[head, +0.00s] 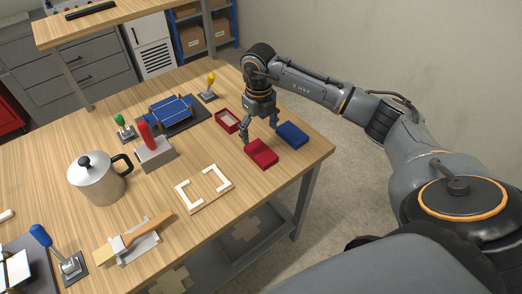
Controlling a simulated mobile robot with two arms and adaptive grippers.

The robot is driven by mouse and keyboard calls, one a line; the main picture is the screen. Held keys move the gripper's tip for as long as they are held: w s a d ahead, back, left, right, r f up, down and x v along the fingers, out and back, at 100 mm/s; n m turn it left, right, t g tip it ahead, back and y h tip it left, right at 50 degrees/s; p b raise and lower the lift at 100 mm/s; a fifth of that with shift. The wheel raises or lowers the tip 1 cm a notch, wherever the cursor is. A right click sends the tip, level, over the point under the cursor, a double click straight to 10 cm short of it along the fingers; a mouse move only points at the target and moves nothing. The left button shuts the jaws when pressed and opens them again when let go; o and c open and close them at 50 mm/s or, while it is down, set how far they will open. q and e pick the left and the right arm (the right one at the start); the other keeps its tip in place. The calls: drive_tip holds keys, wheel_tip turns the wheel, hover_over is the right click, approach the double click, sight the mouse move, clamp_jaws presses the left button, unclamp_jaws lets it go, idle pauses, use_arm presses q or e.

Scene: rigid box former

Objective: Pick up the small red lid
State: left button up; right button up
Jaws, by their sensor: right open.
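A small red lid (262,154), a shallow block with its plain top up, lies on the wooden table near its right front edge. An open red box (227,121) with a pale inside stands behind it to the left. My right gripper (260,136) points down just behind the red lid, with its fingers apart and nothing seen between them. Whether a fingertip touches the lid or table is hard to tell. My left gripper is out of view.
A blue block (293,134) lies close to the right of my right gripper. A white corner frame (205,188), a metal pot (97,178), a red-handled block (153,151) and a blue folded piece (171,109) stand further left. The table's right front corner is bare.

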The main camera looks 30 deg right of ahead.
sight(258, 149)
drive_tip(key=shift+f, duration=0.9)
drive_tip(key=shift+a+f+p, duration=0.1)
drive_tip(key=shift+f+p, duration=0.45)
drive_tip(key=shift+f, duration=0.05)
wheel_tip(258, 149, down, 4)
drive_tip(key=shift+w+r+p, duration=0.15)
drive_tip(key=shift+r+p, duration=0.05)
drive_tip(key=shift+p, duration=0.45)
drive_tip(key=shift+f, duration=0.3)
drive_tip(key=c, duration=1.1)
